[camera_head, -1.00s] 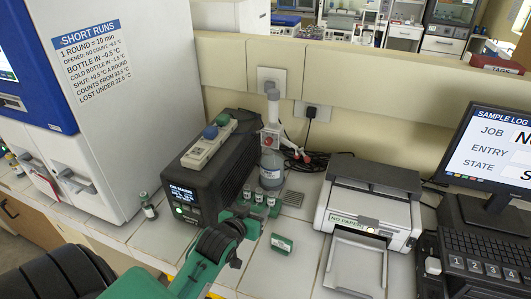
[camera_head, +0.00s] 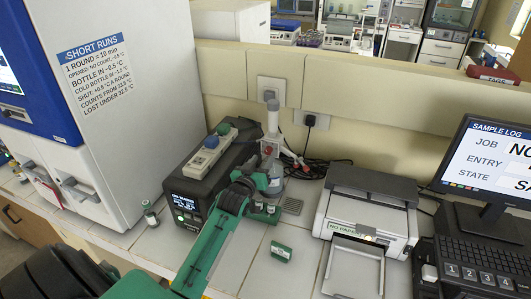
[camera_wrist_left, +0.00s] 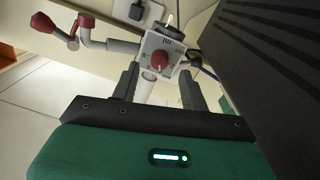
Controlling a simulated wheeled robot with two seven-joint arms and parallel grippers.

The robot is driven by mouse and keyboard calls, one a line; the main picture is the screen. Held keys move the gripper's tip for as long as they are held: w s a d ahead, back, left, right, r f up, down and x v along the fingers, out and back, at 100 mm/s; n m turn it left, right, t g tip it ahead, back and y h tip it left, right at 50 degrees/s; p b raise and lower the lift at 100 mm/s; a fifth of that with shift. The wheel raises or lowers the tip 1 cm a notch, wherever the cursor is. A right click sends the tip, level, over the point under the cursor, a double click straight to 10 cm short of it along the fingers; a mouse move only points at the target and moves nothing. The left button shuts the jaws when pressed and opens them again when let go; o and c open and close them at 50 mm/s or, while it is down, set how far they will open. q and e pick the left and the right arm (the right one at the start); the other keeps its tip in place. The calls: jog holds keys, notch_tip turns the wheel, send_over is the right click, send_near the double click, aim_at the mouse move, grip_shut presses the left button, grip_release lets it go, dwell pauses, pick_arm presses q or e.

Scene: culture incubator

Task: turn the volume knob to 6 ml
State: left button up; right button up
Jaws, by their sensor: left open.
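The volume knob (camera_wrist_left: 159,59) is red and round, on the white front of the bottle-top dispenser (camera_wrist_left: 152,43) in the left wrist view. Scale marks surround it, but its setting is too small to read. The dispenser also shows in the head view (camera_head: 272,122), on a clear bottle (camera_head: 273,168) partly hidden by my arm. My left gripper (camera_wrist_left: 160,87) is open and empty, its two fingers on either side of the knob's line, apparently short of it. In the head view its fingers are largely hidden by my arm. My right gripper is not in view.
Small vials stand by the bottle. A printer (camera_head: 367,215) stands right, an incubator (camera_head: 130,120) left.

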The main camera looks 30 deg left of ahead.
aim_at(267, 153)
pick_arm(q)
jog(key=shift+w+a+p, duration=0.2)
jog(key=shift+w, duration=0.75)
jog(key=shift+w+a+p, duration=0.15)
jog(key=shift+w, duration=0.75)
jog(key=c, duration=1)
